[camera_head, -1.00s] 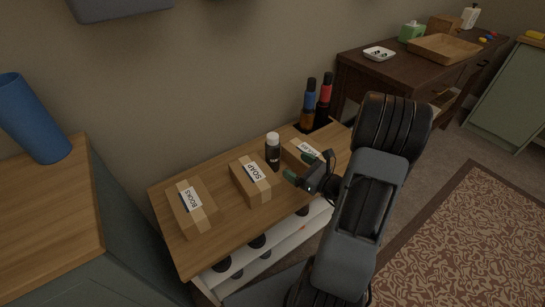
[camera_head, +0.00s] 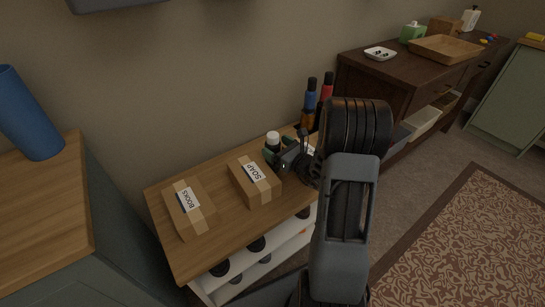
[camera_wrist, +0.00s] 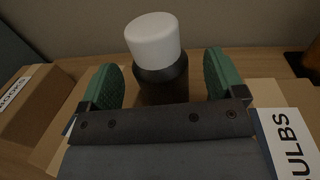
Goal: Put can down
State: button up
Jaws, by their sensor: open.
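A dark bottle with a white cap (camera_wrist: 152,40) stands upright on the wooden top of a small shelf unit (camera_head: 232,233). Its white cap also shows in the head view (camera_head: 272,138), with its lower body partly hidden by my gripper. My gripper (camera_wrist: 165,80) is open, with one green-padded finger on each side of the dark body. Contact with the bottle cannot be made out. No thing in view is clearly a can other than perhaps this bottle.
Boxes labelled BOOKS (camera_head: 190,209) and SOAP (camera_head: 254,183) stand left of the bottle. A box labelled BULBS (camera_wrist: 298,140) is at the right, mostly hidden by my arm in the head view. Blue-topped (camera_head: 310,98) and red-topped bottles (camera_head: 327,88) stand behind.

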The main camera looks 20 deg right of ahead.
jog(key=shift+x, duration=1)
jog(key=shift+c, duration=0.3)
